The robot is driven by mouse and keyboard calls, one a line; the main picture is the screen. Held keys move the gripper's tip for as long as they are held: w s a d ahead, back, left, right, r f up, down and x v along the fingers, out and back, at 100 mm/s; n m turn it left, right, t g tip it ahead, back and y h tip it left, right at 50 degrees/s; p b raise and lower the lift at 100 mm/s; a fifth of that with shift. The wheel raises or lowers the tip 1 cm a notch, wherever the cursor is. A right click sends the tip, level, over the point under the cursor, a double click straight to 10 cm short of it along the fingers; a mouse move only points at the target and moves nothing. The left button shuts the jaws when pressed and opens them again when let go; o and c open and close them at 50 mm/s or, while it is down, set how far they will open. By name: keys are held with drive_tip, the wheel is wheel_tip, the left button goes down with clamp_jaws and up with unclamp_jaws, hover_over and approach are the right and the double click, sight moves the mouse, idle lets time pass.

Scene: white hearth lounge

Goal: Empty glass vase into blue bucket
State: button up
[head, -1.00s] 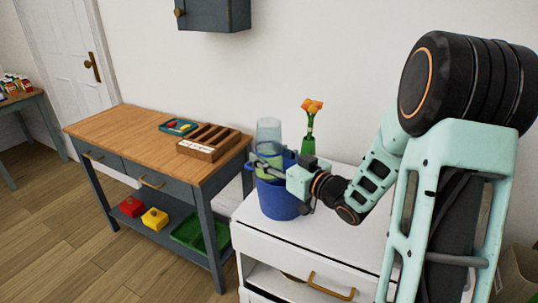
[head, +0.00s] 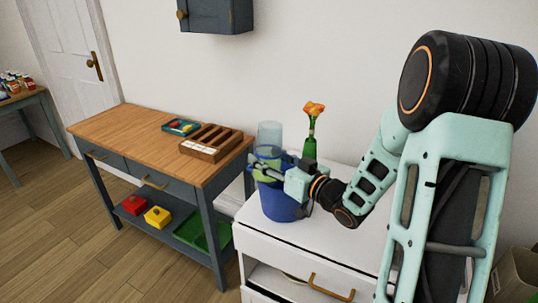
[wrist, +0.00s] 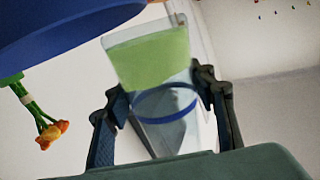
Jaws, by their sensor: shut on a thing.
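The glass vase (head: 269,136) is clear and roughly upright, with green contents in its lower part. My gripper (head: 262,167) is shut on it, with a finger on either side. The wrist view shows the vase (wrist: 150,58) between the fingers of my gripper (wrist: 160,95), with the green contents and a blue band visible. The blue bucket (head: 280,206) stands on the white cabinet, just below the held vase. Its side (wrist: 60,25) fills the top left of the wrist view. The bucket's inside is mostly hidden, and I cannot tell whether vase and bucket touch.
A green bottle (head: 309,146) with orange flowers stands close behind the bucket. The white cabinet (head: 340,250) has a drawer partly open. A wooden table (head: 130,130) to the left bears a brown divided tray (head: 213,152) and a small teal tray (head: 184,133).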

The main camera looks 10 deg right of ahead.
sight(257, 173)
drive_tip(key=shift+s+a+r+m+g+p, duration=0.2)
drive_tip(key=shift+s+a+m+p, duration=0.35)
drive_tip(key=shift+m+p, duration=0.75)
drive_tip(key=shift+s+a+r+m+g+p, duration=0.1)
drive_tip(key=shift+s+a+r+m+p, duration=0.45)
drive_tip(key=shift+p, duration=1.3)
drive_tip(key=shift+s+a+f+m, duration=0.1)
drive_tip(key=shift+a+f+m, duration=0.15)
drive_tip(key=shift+f+m, duration=0.3)
drive_tip(key=shift+a+f+m, duration=0.25)
drive_tip(key=shift+f+m, duration=0.05)
drive_tip(key=shift+f, duration=0.35)
drive_tip(key=shift+p, duration=0.5)
drive_tip(key=shift+s+a+f+m+g+y+p, duration=0.1)
drive_tip(key=shift+s+a+m+g+y+p, duration=0.2)
drive_tip(key=shift+m+p, duration=0.45)
drive_tip(key=shift+s+a+f+m+p, duration=0.15)
drive_tip(key=shift+f+m+p, duration=0.1)
drive_tip(key=shift+f+m, duration=0.2)
drive_tip(key=shift+w+a+f+m+p, duration=0.15)
drive_tip(key=shift+f+m+p, duration=0.15)
drive_tip(key=shift+m, duration=0.2)
drive_tip(key=shift+s+a+m+p, duration=0.1)
drive_tip(key=shift+a+m+p, duration=0.05)
drive_tip(key=shift+m+p, duration=0.55)
drive_tip(key=shift+a+r+m+g+y+p, duration=0.1)
drive_tip(key=shift+m+g+y+p, duration=0.3)
drive_tip(key=shift+m+p, duration=0.4)
